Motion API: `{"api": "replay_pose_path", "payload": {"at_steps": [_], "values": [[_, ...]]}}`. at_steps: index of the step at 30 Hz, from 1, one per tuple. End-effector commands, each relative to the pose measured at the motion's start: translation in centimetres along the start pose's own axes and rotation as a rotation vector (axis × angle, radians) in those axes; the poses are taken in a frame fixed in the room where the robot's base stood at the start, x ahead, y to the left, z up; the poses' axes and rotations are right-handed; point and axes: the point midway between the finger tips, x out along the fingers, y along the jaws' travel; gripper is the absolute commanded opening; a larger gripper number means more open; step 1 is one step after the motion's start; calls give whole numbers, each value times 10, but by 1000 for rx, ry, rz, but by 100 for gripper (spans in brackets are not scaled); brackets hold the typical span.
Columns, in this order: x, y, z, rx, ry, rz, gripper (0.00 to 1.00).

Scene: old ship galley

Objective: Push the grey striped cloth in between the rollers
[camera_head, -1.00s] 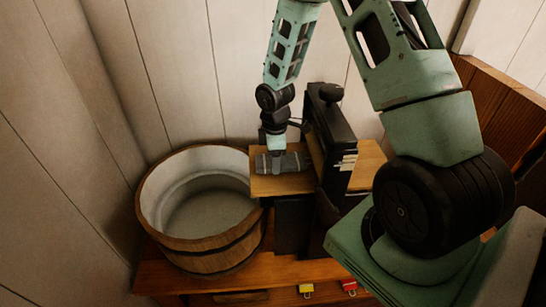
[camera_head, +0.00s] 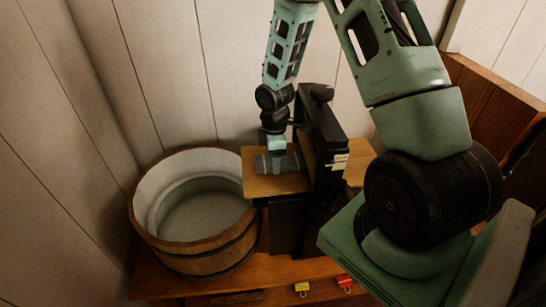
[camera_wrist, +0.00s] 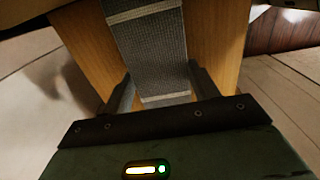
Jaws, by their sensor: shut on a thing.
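The grey striped cloth (camera_head: 291,161) lies on the left wooden board (camera_head: 255,187) of the dark roller press (camera_head: 325,150). Its right end is close to the press; I cannot tell whether it is between the rollers, which are hidden. My gripper (camera_head: 277,170) points down onto the cloth near its left end and is shut on it. In the wrist view the cloth (camera_wrist: 150,45) is a grey woven strip with pale cross bands, running away from me between the fingers (camera_wrist: 162,90).
A round wooden tub (camera_head: 195,207) stands just left of the board. A yellow clip (camera_head: 302,289) and a red clip (camera_head: 344,282) are at the bench's (camera_head: 270,272) front edge. A plank wall (camera_head: 180,70) is close behind the press.

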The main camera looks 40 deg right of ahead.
Motion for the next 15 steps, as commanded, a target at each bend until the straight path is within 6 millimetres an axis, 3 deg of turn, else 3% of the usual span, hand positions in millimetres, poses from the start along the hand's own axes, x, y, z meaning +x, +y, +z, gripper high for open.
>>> {"api": "replay_pose_path", "payload": {"at_steps": [4, 5, 7, 15], "values": [[2, -1, 5, 6, -6, -4, 33], [2, -1, 5, 6, -6, -4, 62], [2, -1, 5, 7, -6, -4, 81], [2, -1, 6, 8, -8, -5, 85]]}}
